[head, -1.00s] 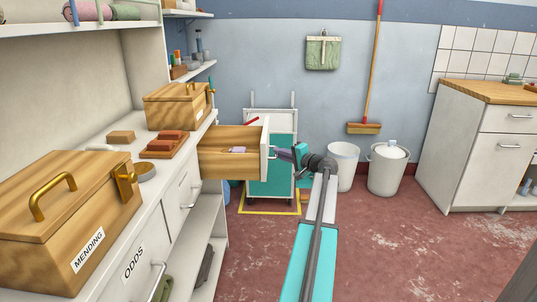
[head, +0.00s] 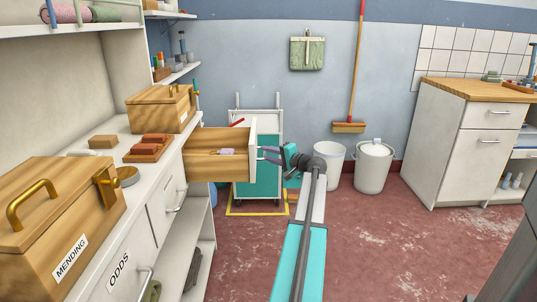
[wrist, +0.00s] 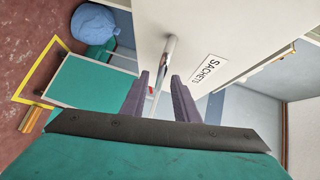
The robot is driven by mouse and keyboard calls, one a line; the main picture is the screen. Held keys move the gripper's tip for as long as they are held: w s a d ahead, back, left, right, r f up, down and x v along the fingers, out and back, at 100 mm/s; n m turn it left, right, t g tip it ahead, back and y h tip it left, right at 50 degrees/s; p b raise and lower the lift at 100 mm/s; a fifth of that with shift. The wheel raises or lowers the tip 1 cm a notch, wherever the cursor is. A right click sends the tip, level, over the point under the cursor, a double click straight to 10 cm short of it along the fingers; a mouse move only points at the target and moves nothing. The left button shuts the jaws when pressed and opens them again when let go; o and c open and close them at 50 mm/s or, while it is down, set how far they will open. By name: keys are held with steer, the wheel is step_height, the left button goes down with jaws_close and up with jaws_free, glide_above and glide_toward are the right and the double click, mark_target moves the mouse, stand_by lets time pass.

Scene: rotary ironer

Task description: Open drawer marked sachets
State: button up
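The drawer marked SACHETS (head: 216,165) stands pulled out from the white cabinet on the left, with wooden sides and a small pale purple item (head: 226,152) inside. Its white front carries the SACHETS label (wrist: 206,75) and a metal bar handle (wrist: 169,52) in the wrist view. My gripper (head: 264,154) is at the drawer front. In the wrist view its two purple fingers (wrist: 160,76) are apart, on either side of the handle's line, with gaps beside the bar. How deep the handle sits between them is hard to tell.
A teal and white trolley (head: 265,170) stands behind the drawer on a yellow floor outline. Two white bins (head: 372,170) stand to its right. Wooden boxes, one marked MENDING (head: 60,215), sit on the cabinet top. Open red floor lies at the right.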

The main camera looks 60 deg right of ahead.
steer(key=p+v, duration=0.2)
steer(key=v, duration=1.1)
steer(key=shift+s, duration=0.4)
steer(key=shift+s, duration=0.1)
